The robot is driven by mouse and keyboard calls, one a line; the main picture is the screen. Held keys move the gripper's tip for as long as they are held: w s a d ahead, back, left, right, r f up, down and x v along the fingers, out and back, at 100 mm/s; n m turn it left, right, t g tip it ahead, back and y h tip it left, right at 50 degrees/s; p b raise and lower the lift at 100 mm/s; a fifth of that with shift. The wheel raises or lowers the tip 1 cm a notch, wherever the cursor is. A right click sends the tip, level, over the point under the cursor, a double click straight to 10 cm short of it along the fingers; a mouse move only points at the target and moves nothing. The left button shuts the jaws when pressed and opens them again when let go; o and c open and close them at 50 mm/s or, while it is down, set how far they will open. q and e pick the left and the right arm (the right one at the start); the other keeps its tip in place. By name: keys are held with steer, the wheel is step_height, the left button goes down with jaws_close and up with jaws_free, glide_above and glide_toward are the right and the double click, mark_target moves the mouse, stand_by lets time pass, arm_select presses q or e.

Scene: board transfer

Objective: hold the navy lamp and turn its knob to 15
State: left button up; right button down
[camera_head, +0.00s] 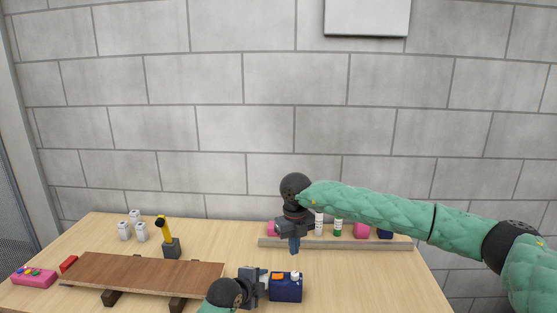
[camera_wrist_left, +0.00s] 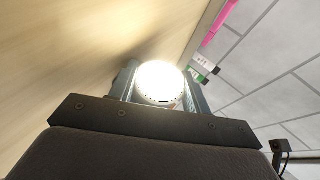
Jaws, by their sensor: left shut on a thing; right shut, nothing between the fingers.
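The navy lamp (camera_head: 286,289) is a small box on the table at front center, with orange and white parts on top. My left gripper (camera_head: 262,285) is at its left side and shut on it. In the left wrist view a brightly glowing round face of the lamp (camera_wrist_left: 160,83) shows between the fingers. The knob's setting is too small to read. My right gripper (camera_head: 294,246) points down behind the lamp, apart from it and above the table, shut and empty.
A brown board (camera_head: 145,274) lies on dark blocks at left. A yellow-and-black object (camera_head: 168,240), white containers (camera_head: 133,227) and a pink box (camera_head: 33,277) stand around it. Table right of the lamp is clear.

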mark_target(290, 275)
steer(key=shift+s+a+f, duration=0.2)
steer(key=shift+a+f, duration=0.1)
steer(key=shift+f, duration=0.7)
steer(key=shift+s+a+f, duration=0.25)
steer(key=shift+a+f, duration=0.1)
steer(key=shift+f, duration=0.65)
steer(key=shift+s+a+f, duration=0.2)
steer(key=shift+a+f, duration=0.1)
steer(key=shift+f, duration=0.7)
steer(key=shift+s+d, duration=0.25)
steer(key=shift+d, duration=0.05)
steer(key=shift+w+d, duration=0.35)
steer(key=shift+d, duration=0.4)
